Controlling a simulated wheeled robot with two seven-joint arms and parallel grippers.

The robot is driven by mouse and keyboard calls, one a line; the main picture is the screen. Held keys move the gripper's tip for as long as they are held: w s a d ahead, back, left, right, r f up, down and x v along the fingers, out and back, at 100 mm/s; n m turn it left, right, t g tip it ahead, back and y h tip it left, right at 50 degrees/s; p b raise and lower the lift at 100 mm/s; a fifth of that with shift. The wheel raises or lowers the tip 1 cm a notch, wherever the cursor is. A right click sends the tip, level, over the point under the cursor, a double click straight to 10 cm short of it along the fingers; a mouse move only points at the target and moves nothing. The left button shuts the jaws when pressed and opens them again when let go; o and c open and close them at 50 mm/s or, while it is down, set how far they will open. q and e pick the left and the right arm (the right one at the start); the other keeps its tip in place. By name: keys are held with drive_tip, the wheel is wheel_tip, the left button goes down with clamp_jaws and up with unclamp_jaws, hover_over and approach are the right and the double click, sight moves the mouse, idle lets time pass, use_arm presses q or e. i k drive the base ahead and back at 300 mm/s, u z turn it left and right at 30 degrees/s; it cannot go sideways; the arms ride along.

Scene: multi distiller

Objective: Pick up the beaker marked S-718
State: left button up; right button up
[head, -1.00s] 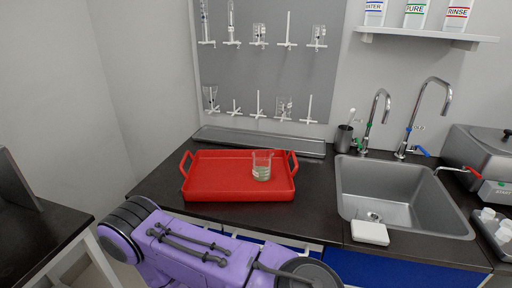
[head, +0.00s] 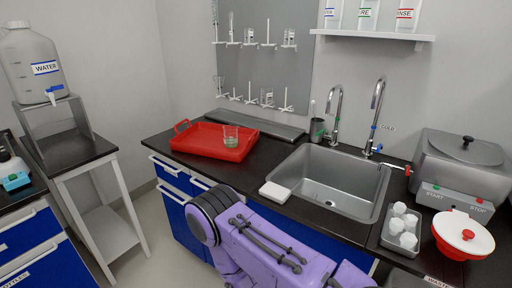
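A clear glass beaker (head: 230,137) stands upright at the right end of a red tray (head: 196,144) on the dark counter. It seems to hold a little pale liquid at the bottom. Any marking on it is too small to read. More glassware (head: 289,37) hangs on the grey drying rack on the wall, also without readable marks. Neither of my grippers shows in the head view.
A steel sink (head: 324,186) with two taps is right of the tray. A white block (head: 275,192) lies at its front edge. A steel bath (head: 462,165), a tray of white-capped items (head: 400,229) and a red-white bowl (head: 463,235) are at right. A water jug (head: 35,66) stands at left.

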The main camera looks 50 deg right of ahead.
sight(230, 131)
drive_tip(key=k, duration=0.3)
drive_tip(key=z, duration=0.8)
